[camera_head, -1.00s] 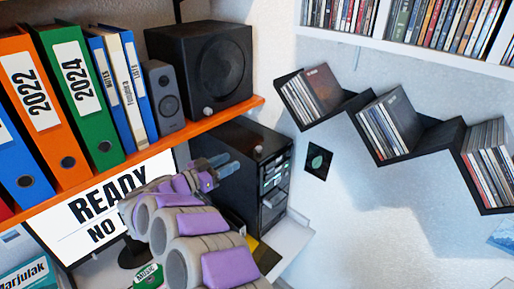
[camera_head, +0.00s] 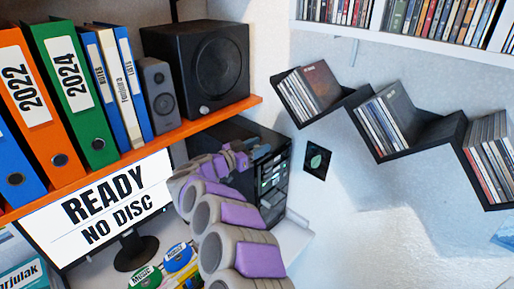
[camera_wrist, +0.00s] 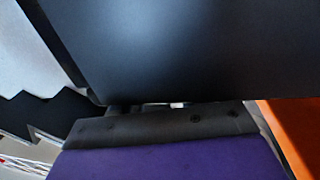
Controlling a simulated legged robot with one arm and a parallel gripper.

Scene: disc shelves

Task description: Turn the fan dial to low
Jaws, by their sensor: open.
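The black computer tower (camera_head: 277,180) stands on the white desk under the orange shelf. A small round knob showed on its top in the earlier head view; now my gripper covers that spot, so the dial and its setting are hidden. My gripper (camera_head: 262,150) is at the tower's top, close above or touching it; I cannot tell which. The gripper is open with nothing seen in it. In the wrist view a smooth dark panel (camera_wrist: 190,45) fills most of the picture, and no dial shows there.
The orange shelf (camera_head: 130,160) runs just left of and above my gripper, holding binders and a black speaker (camera_head: 200,65). A monitor (camera_head: 95,215) reads "READY NO DISC". Zigzag disc shelves (camera_head: 385,145) hang on the right wall.

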